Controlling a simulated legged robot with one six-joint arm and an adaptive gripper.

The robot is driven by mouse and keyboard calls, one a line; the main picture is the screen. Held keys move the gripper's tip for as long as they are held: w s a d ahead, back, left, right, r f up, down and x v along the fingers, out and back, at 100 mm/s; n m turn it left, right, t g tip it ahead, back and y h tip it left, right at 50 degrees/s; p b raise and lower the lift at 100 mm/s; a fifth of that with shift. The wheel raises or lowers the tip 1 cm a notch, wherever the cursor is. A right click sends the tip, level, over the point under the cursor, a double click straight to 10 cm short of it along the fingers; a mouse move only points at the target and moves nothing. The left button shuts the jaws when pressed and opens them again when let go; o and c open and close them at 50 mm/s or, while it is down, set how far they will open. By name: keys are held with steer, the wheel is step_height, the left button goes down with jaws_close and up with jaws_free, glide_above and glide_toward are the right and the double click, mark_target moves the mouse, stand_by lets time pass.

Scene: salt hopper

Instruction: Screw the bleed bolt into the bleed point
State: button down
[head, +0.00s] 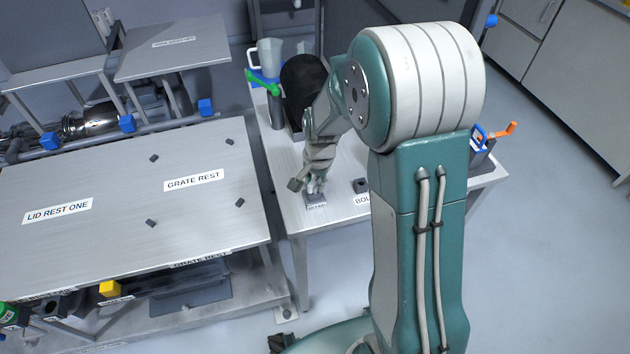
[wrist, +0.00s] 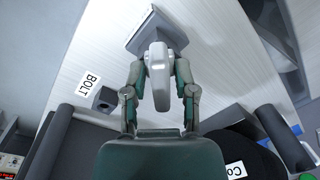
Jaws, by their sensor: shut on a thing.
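A grey block (wrist: 142,30) lies beyond the fingertips there and looks like the bleed point. The bolt's lower end and its contact with that block are hidden.
A dark holder (head: 361,186) stands beside the BOLT label (wrist: 89,86). A dark round item (head: 302,85) and a grey jug (head: 268,56) are at the back of the table (head: 285,160). An orange-handled item (head: 497,132) is at right. The bench (head: 110,220) stands left.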

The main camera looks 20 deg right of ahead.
steer(key=shift+s+f, duration=0.15)
steer(key=shift+s, duration=0.1)
steer(key=m, duration=0.4)
steer(key=shift+s+m, duration=0.1)
steer(key=shift+m, duration=0.5)
steer(key=shift+c, duration=1.6)
jaws_free()
steer(key=shift+a, duration=0.1)
steer(key=shift+w+r, duration=0.2)
steer(key=shift+r, duration=0.15)
step_height(320, 180, up, 11)
steer(key=shift+s+d, duration=0.3)
